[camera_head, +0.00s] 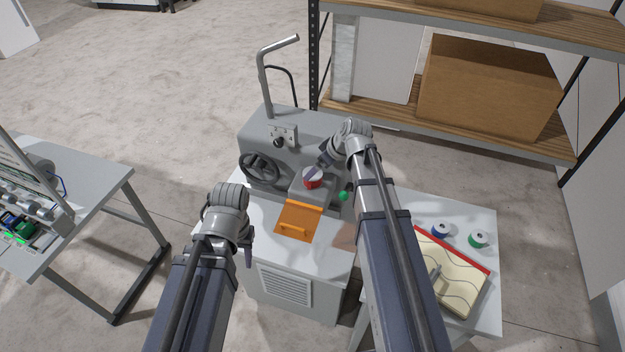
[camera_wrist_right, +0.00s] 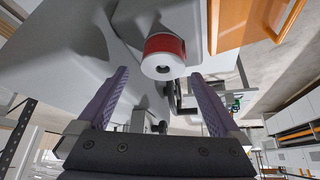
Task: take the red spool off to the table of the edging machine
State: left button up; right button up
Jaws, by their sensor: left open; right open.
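The red spool (camera_head: 312,181) sits on a grey block of the grey machine (camera_head: 300,135), just behind an orange plate (camera_head: 297,222). In the right wrist view the red spool (camera_wrist_right: 165,46) shows its white end with a dark centre hole. My right gripper (camera_head: 314,168) is at the spool in the head view. In the wrist view its open fingers (camera_wrist_right: 158,75) are either side of the line to the spool, which lies just beyond the tips, not gripped. My left gripper (camera_head: 247,256) hangs open and empty over the machine's front left. Which table belongs to the edging machine is unclear.
A white table (camera_head: 482,210) at right bears a blue spool (camera_head: 441,230), a green spool (camera_head: 478,239) and a patterned pad (camera_head: 455,280). A grey table (camera_head: 100,180) at left carries another machine. A black handwheel (camera_head: 258,169) and shelving (camera_head: 450,125) stand near.

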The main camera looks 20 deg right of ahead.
jog(key=shift+a+f+b, duration=0.1)
jog(key=shift+f+b, duration=0.2)
jog(key=shift+f, duration=0.1)
jog(key=b+x, duration=0.4)
jog(key=shift+a+f, duration=0.15)
jog(key=shift+f, duration=0.05)
jog(key=shift+r, duration=0.1)
jog(key=shift+c, duration=0.2)
jog(key=c, duration=1.3)
jog(key=shift+r+p, duration=0.1)
jog(key=shift+p, duration=0.2)
notch_tip(320, 180, up, 7)
jog(key=p, duration=0.7)
jog(key=s+d, duration=0.3)
jog(key=s, duration=0.2)
jog(key=s+d, duration=0.3)
jog(key=s, duration=0.2)
jog(key=s+d, duration=0.4)
jog(key=s, duration=0.1)
